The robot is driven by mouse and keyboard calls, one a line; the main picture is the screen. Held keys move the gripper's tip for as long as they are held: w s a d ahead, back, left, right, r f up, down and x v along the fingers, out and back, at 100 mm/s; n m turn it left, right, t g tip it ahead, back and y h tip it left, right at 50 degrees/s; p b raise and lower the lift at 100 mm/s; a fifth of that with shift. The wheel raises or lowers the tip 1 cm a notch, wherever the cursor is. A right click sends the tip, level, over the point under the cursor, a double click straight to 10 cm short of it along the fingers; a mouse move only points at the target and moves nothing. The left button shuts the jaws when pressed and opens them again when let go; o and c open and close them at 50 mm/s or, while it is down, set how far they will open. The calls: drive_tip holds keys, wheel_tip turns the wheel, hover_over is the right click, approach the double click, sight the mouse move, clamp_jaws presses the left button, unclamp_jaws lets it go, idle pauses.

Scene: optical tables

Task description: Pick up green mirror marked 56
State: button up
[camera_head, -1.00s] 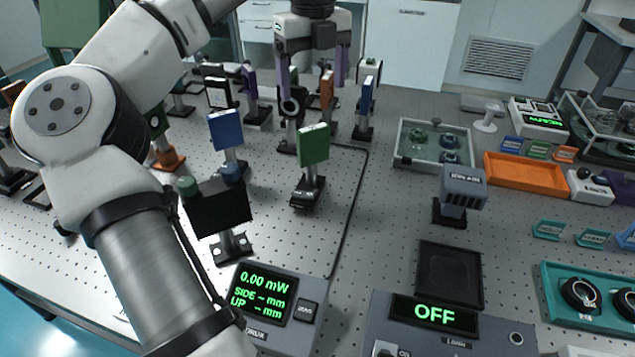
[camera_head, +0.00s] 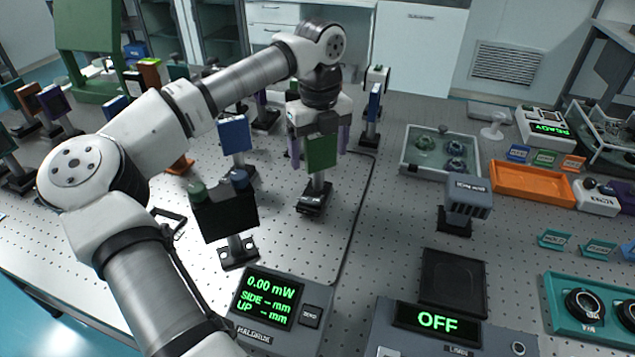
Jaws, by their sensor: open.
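The green mirror (camera_head: 321,153) is a square plate on a short post and black base, standing upright on the perforated optical table (camera_head: 300,255). Its marking is too small to read. My gripper (camera_head: 319,150) points down from above, with one purple finger showing to the left of the green mirror and one to the right. The jaws are open. The plate stands in front of part of the gripper, so I cannot tell whether the fingers are level with it in depth or behind it.
A blue mirror (camera_head: 235,135) stands to the left and a black block on a post (camera_head: 225,212) stands nearer. Another blue mirror (camera_head: 373,103) is behind right. A grey power meter (camera_head: 281,305) and an OFF display box (camera_head: 437,319) sit in front.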

drive_tip(key=shift+f, duration=0.55)
clamp_jaws()
drive_tip(key=shift+r, duration=0.1)
